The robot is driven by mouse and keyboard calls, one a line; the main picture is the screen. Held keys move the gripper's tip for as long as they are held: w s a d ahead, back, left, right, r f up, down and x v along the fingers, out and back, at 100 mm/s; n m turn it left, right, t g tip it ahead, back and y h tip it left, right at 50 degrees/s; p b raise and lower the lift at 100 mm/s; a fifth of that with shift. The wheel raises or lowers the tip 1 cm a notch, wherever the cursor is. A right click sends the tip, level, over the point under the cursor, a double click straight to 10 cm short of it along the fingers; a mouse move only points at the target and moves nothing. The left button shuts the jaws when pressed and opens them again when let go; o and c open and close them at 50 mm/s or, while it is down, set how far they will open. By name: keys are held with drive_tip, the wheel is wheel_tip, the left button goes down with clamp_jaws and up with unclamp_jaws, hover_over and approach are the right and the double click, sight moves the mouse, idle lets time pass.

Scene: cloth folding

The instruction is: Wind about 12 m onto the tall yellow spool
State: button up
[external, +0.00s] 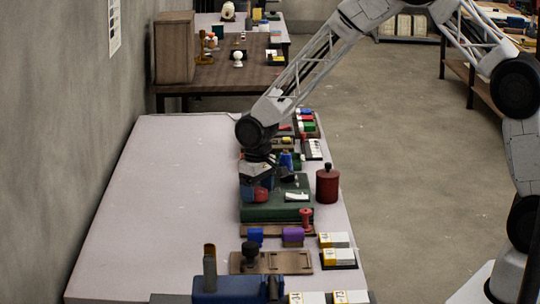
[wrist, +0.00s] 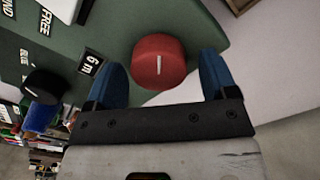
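My gripper (wrist: 164,82) is open, with its two blue fingers on either side of a red round knob (wrist: 160,60). A gap shows beside the knob, and its white line points almost straight up in the wrist view. The knob sits on a green machine (external: 275,212); in the external view my gripper (external: 258,188) is low over it. A black knob (wrist: 42,86) and a "6 m" label (wrist: 91,62) are on the machine. "FREE" and part of "WIND" show at the upper left. I cannot make out a tall yellow spool for certain.
A dark red canister (external: 327,185) stands right of the machine. A blue device (external: 235,290) with a tall post (external: 210,270), yellow-brown at its upper part, is at the front. Small yellow-and-white boxes (external: 337,258) line the right edge. The left of the table (external: 165,200) is clear.

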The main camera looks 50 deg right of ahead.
sight(259, 190)
idle(0.3)
drive_tip(key=shift+r, duration=3.9)
drive_tip(key=shift+n, duration=0.3)
drive_tip(key=n, duration=0.4)
drive_tip(key=shift+s+f, duration=0.15)
drive_tip(key=shift+s, duration=0.1)
drive_tip(key=shift+f, duration=0.1)
drive_tip(key=shift+f, duration=3.85)
